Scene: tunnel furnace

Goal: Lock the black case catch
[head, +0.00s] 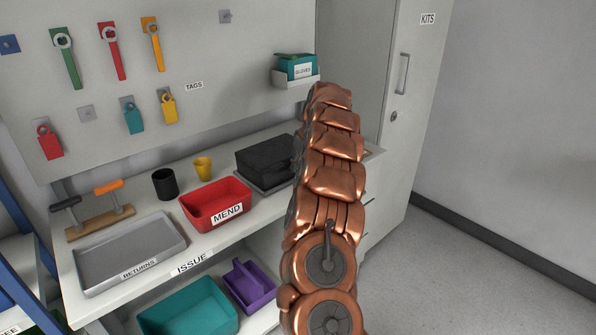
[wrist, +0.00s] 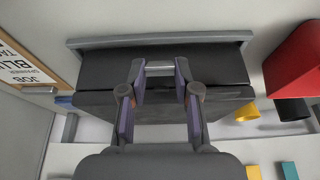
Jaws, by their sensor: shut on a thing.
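The black case (head: 264,158) sits at the right end of the bench in the head view, and my arm covers its right side. In the wrist view the case (wrist: 100,57) fills the upper middle, its lid seam running across. A small light-grey catch (wrist: 160,66) shows at the middle of its front. My gripper (wrist: 160,75) has its two fingers on either side of the catch, shut on it. Whether the catch is locked cannot be told. In the head view my gripper and the catch are hidden behind my arm.
The red MEND bin (head: 217,204), a black cup (head: 164,184) and a yellow cup (head: 203,168) stand left of the case. The grey RETURNS tray (head: 130,272) is farther left. A clipboard (wrist: 25,62) is at the left in the wrist view. Tall KITS cabinet (head: 408,100) stands right.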

